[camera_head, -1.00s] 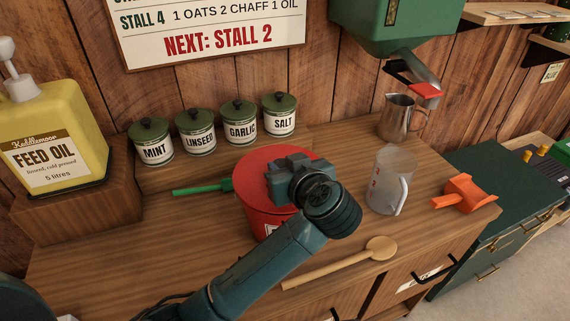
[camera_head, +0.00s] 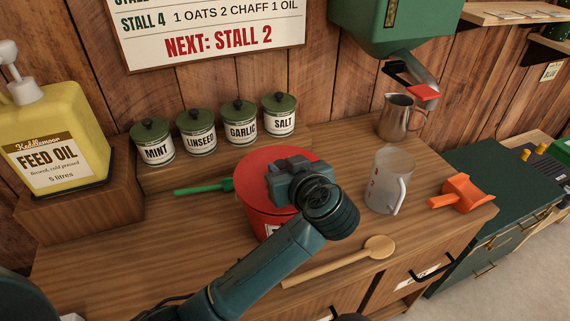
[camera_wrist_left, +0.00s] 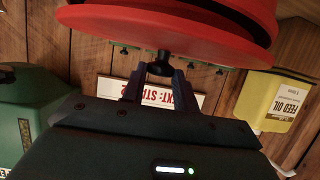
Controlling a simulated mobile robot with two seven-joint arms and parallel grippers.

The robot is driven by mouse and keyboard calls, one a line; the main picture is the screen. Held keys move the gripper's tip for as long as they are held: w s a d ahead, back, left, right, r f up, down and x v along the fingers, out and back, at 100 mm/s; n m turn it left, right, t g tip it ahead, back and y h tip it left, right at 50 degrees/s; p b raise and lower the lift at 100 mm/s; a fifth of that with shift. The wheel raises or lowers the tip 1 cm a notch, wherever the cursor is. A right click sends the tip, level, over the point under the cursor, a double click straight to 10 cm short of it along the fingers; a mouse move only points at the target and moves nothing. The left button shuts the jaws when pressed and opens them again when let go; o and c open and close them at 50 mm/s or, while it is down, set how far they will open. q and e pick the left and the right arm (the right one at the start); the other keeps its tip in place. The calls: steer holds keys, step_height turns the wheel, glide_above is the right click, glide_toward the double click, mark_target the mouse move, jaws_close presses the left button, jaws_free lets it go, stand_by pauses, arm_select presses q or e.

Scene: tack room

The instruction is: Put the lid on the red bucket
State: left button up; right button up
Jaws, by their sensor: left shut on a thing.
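The red lid (camera_head: 262,170) lies level across the top of the red bucket (camera_head: 262,222) on the wooden counter. My left gripper (camera_head: 290,180) is over the lid and hides part of it. In the left wrist view, my left gripper (camera_wrist_left: 160,78) is shut on the black knob (camera_wrist_left: 160,66) of the lid (camera_wrist_left: 110,30). That view is upside down, with the bucket (camera_wrist_left: 250,8) beyond the lid. A dark curved band shows between lid and bucket; I cannot tell whether they touch all around. My right gripper is not in view.
A clear jug (camera_head: 388,182) stands right of the bucket, with an orange scoop (camera_head: 462,194) farther right. A wooden spoon (camera_head: 340,262) lies in front and a green utensil (camera_head: 204,187) at left. Several canisters (camera_head: 199,140) stand behind. The counter's front left is clear.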

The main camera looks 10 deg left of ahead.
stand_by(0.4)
arm_select(q)
steer(key=shift+f, duration=0.6)
steer(key=o, duration=0.7)
